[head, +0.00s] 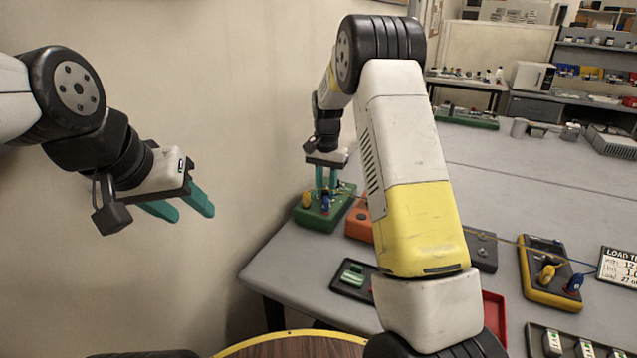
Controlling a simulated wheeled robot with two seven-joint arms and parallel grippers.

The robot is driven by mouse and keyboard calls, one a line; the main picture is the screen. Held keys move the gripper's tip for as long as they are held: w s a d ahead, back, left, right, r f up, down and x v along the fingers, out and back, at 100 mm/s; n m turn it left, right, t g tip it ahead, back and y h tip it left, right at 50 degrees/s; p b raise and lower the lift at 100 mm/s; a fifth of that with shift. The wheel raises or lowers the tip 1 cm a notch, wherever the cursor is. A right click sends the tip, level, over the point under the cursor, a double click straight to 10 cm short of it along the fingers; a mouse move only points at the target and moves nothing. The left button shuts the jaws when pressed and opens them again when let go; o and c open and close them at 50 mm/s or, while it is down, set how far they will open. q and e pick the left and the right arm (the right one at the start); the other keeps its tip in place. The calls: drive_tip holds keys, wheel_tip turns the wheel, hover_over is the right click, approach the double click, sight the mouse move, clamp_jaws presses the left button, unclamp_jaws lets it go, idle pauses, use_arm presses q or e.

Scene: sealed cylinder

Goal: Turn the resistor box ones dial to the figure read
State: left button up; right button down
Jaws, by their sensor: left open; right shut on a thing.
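A green box (313,217) stands at the table's left edge, with a yellow plug (306,199) and a blue plug (326,204) on its near side. My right gripper (327,188) points down at the box top, its teal fingers shut on a small part there, likely a dial. The fingers and plugs hide that part, so no dial figure is readable. A card (619,268) headed "LOAD TE…" stands at the right edge, cut off by the frame; it shows "12", "1.0" and "27 o…" in part. My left gripper (193,212) is open and empty, off the table at left.
An orange box (359,223), a grey box (482,251) and a yellow-cased meter (546,293) with plugs sit along the table, with wires between. A black tray (341,290) holds a green piece. A red tray (495,318) is partly hidden by my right arm. The table's far middle is clear.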

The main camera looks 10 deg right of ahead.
sight(326, 191)
drive_tip(key=shift+w+r, duration=0.1)
drive_tip(key=c, duration=1.2)
unclamp_jaws()
drive_tip(key=shift+o, duration=0.2)
drive_tip(key=shift+r, duration=3.9)
